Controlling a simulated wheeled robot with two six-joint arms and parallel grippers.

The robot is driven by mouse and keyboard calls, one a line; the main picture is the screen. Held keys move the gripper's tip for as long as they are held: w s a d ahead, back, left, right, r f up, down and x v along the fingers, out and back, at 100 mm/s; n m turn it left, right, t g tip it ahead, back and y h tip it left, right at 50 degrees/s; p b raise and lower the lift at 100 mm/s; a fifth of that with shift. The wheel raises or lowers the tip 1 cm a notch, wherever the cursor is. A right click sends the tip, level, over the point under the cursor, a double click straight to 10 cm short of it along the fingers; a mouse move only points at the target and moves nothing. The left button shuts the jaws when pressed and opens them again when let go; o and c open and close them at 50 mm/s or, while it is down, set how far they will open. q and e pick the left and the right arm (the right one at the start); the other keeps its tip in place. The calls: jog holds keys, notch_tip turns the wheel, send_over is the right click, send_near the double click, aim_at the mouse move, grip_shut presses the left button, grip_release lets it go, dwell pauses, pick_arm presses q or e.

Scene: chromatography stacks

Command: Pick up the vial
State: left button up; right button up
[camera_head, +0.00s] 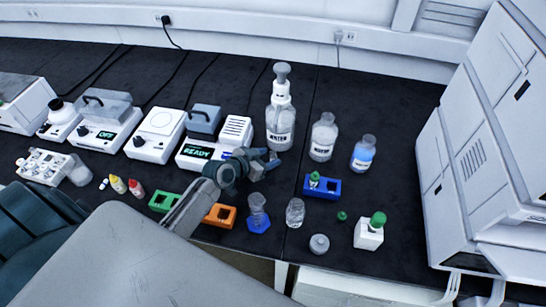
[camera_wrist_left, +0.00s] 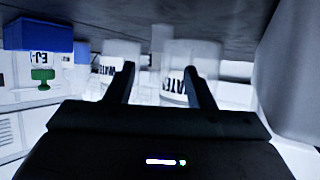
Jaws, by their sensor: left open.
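A small vial with a green cap (camera_head: 314,177) stands upright in a blue holder (camera_head: 331,191) right of the table's middle. In the left wrist view, which is upside down, the green cap (camera_wrist_left: 42,74) and the blue holder (camera_wrist_left: 25,36) show at the left edge, with a white lettered label between them. My left gripper (camera_head: 269,163) is to the left of the holder, its fingers apart and pointing right. In the wrist view nothing is between its fingers (camera_wrist_left: 160,70). My right gripper is not seen.
Behind stand a WATER pump bottle (camera_head: 281,118), a clear bottle (camera_head: 323,138) and a blue-liquid bottle (camera_head: 364,154). An orange holder (camera_head: 220,215) is left.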

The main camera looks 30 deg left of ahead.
aim_at(271, 157)
pick_arm(q)
jog(key=shift+x, duration=1.25)
jog(key=shift+w+d+f, duration=0.1)
jog(key=shift+w+d, duration=0.05)
jog(key=shift+w, duration=0.15)
jog(key=shift+c, duration=0.4)
grip_shut()
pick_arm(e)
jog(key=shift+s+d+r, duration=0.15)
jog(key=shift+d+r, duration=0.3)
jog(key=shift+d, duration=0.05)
